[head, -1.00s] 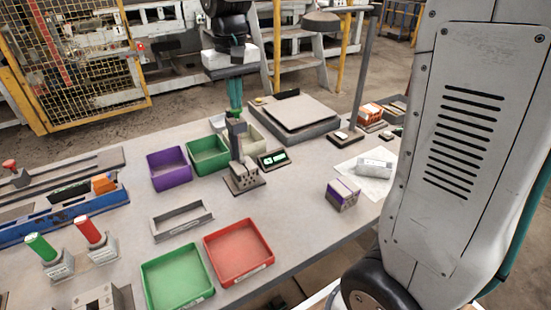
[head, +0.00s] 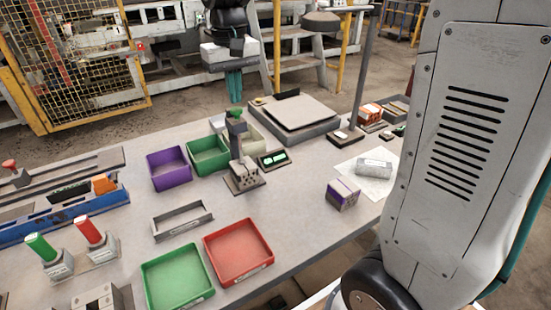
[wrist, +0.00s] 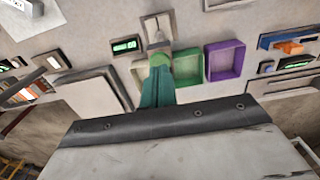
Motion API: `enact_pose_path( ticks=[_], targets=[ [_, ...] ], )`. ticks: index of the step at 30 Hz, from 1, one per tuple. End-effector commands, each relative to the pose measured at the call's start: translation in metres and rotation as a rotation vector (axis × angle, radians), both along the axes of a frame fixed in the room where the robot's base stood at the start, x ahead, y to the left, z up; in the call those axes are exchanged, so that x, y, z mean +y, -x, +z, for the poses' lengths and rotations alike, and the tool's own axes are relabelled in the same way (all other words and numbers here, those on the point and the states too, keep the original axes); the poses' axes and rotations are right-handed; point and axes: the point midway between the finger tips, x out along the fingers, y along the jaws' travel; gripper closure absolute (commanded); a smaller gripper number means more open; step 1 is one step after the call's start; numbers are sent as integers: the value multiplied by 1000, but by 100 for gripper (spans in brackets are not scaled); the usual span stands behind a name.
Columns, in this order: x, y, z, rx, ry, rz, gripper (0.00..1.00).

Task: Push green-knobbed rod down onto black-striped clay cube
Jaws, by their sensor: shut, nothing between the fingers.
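The green-knobbed rod (head: 235,113) stands upright in a small grey press (head: 238,150) at the far middle of the table. Its green knob also shows in the wrist view (wrist: 160,59), just past my fingertips. A small pale block (head: 243,170) appears low in the press under the rod; its stripes are too small to make out, so I cannot tell if it is the black-striped clay cube. My gripper (head: 234,97), with teal fingers, is shut and empty.
A small display (head: 273,158) stands right of the press. A green tray (head: 208,155) and a purple tray (head: 169,168) stand left. A scale-like platform (head: 295,115) is behind. A purple-striped cube (head: 343,193) and a grey block (head: 375,167) lie to the right.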

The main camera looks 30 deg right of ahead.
Motion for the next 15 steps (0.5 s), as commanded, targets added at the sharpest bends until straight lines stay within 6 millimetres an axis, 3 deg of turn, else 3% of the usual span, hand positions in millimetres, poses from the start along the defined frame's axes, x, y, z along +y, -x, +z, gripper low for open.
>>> enact_pose_path(
  ticks=[15],
  targets=[
    [0,0,42,0,0,0,100]
  ],
)
